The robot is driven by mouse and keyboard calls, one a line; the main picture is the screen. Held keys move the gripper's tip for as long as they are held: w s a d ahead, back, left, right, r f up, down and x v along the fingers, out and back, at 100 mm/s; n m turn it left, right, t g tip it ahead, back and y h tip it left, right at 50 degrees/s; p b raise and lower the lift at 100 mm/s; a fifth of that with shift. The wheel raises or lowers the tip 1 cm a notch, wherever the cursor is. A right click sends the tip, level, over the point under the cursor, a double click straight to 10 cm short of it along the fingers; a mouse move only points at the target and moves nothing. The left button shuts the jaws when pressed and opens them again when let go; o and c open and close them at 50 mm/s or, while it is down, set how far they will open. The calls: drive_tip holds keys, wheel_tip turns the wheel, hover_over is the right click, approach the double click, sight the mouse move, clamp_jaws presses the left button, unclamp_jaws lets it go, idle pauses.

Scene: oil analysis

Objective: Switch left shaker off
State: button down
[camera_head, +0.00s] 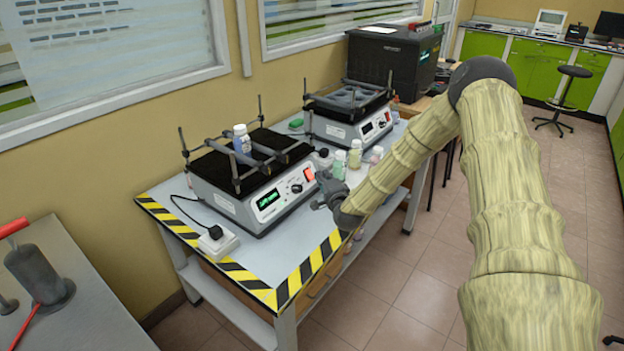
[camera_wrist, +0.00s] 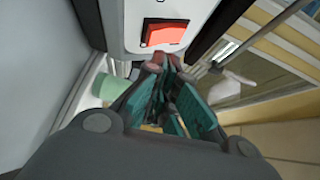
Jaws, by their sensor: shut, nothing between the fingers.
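The left shaker (camera_head: 250,187) stands on the near end of the table, with a black top and a bottle (camera_head: 242,140) held on it. Its front panel has a lit green display (camera_head: 268,199), a dark knob (camera_head: 296,188) and a red switch (camera_head: 309,174). My gripper (camera_head: 322,186) is shut and empty, just in front of the panel's right end by the switch. In the wrist view the red switch (camera_wrist: 165,34) lies just beyond my fingertips (camera_wrist: 163,62). I cannot tell whether they touch the panel.
A second shaker (camera_head: 350,118) stands behind to the right. Several small bottles (camera_head: 355,153) stand on the table (camera_head: 300,244) between the shakers and my arm. A power plug and socket (camera_head: 217,241) sit at the left shaker's near side. Floor in front is clear.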

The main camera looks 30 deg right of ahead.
drive_tip(key=shift+w+a+f+b, duration=0.1)
drive_tip(key=shift+w+f+b, duration=0.05)
drive_tip(key=shift+b, duration=0.15)
drive_tip(key=shift+w+a+f, duration=0.1)
drive_tip(key=shift+w, duration=0.1)
drive_tip(key=shift+w+f+b, duration=0.15)
drive_tip(key=shift+w+b, duration=0.05)
drive_tip(key=shift+b, duration=0.3)
idle(0.6)
drive_tip(key=shift+s, duration=0.1)
drive_tip(key=shift+s+r+p, duration=0.3)
drive_tip(key=shift+s+r, duration=0.15)
drive_tip(key=shift+d, duration=0.2)
idle(0.3)
drive_tip(key=s+r+p, duration=0.1)
drive_tip(key=s+d+r, duration=0.1)
drive_tip(key=s+p, duration=0.1)
drive_tip(key=shift+s+d+r+p, duration=0.25)
drive_tip(key=shift+s+r+p, duration=0.1)
drive_tip(key=shift+s+r, duration=0.05)
